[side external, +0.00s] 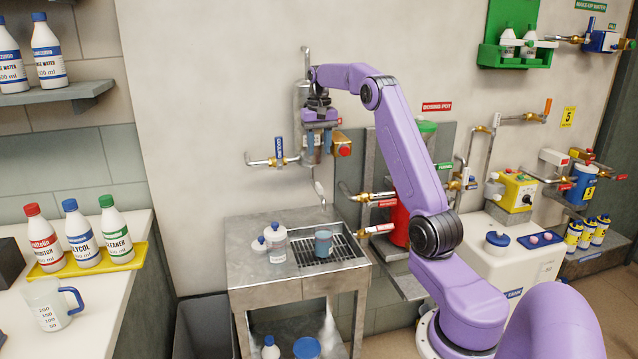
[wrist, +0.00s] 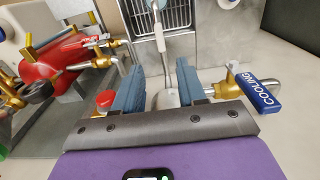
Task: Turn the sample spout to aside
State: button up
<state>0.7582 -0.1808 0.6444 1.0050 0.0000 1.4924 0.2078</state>
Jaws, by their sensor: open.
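The sample spout (side external: 319,191) is a thin pale metal pipe on the wall, hanging down above the back of the steel sink (side external: 243,268). In the wrist view the spout (wrist: 160,40) runs from between my fingers toward the sink's grate (wrist: 166,14). My gripper (side external: 318,143) points down in front of the wall, above the spout. In the wrist view my gripper (wrist: 162,85) is open, with one blue finger on each side of the spout's base. I cannot tell whether either finger touches it. The spout's upper joint is partly hidden by my gripper.
A blue-handled cooling valve (side external: 279,153) is close on the left, and a red-capped brass fitting (side external: 343,148) close on the right. A blue-grey cup (side external: 323,243) stands on the grate beside white bottles (side external: 276,243). The red tank (side external: 398,223) stands further right.

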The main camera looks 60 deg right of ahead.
aim_at(319, 185)
notch_tip(319, 185, down, 12)
jog(key=shift+r, duration=0.1)
dwell(0.5)
grip_shut()
